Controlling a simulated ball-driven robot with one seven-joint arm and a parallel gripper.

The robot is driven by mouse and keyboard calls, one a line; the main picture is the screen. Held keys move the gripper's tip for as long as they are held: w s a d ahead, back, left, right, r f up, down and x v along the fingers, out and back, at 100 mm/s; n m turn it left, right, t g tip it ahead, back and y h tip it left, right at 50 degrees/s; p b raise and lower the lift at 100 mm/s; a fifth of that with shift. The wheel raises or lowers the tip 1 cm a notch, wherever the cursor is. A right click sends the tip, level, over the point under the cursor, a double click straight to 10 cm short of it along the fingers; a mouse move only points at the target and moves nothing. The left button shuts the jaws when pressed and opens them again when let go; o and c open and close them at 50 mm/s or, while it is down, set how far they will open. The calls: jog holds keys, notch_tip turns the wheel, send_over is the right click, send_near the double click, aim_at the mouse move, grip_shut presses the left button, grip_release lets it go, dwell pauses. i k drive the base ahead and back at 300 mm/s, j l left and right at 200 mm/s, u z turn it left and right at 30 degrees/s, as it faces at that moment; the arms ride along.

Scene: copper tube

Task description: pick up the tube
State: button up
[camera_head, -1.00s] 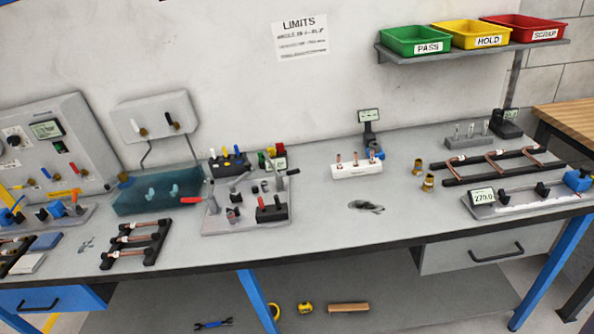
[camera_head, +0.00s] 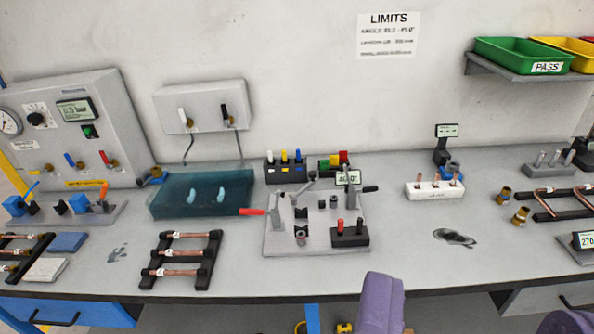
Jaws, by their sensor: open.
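Several straight copper tubes (camera_head: 182,253) with white tags lie across a black rack (camera_head: 207,272) on the bench, left of the middle. More straight tubes (camera_head: 18,253) lie on a second rack at the far left edge. Short copper pieces stand in a white block (camera_head: 434,191) at the right, and bent copper tubes (camera_head: 563,198) lie on a rack at the right edge. I cannot tell which tube is meant. My gripper (camera_head: 474,312) shows only as purple parts at the bottom edge, apart from each other, in front of the bench. It is open and touches no tube.
A bending fixture (camera_head: 317,228) with levers stands in the middle of the bench, with a teal tank (camera_head: 200,195) left of it. A gauge panel (camera_head: 78,125) stands behind at the left. Brass fittings (camera_head: 521,217) stand at the right. Bench is clear around the dark smudge (camera_head: 454,238).

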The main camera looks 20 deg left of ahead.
aim_at(42, 236)
jog(key=i+j+u, duration=0.1)
jog(key=j, duration=0.35)
jog(key=i+j+u, duration=0.1)
jog(key=j, duration=0.35)
jog(key=i+j+u, duration=0.15)
jog(key=j, duration=0.3)
jog(key=i+j+u, duration=0.1)
jog(key=j, duration=0.3)
jog(key=i+j+u, duration=0.1)
jog(key=j, duration=0.3)
jog(key=i+j, duration=0.15)
jog(key=j, duration=0.2)
jog(key=i+j, duration=0.15)
jog(key=j, duration=0.25)
jog(key=i+j, duration=0.15)
jog(key=j, duration=0.2)
jog(key=i+j, duration=0.15)
jog(key=j, duration=0.2)
jog(key=i+j, duration=0.15)
jog(key=j, duration=0.25)
jog(key=i+j, duration=0.15)
jog(key=j, duration=0.2)
jog(key=i+j, duration=0.15)
jog(key=j, duration=0.2)
jog(key=u, duration=0.05)
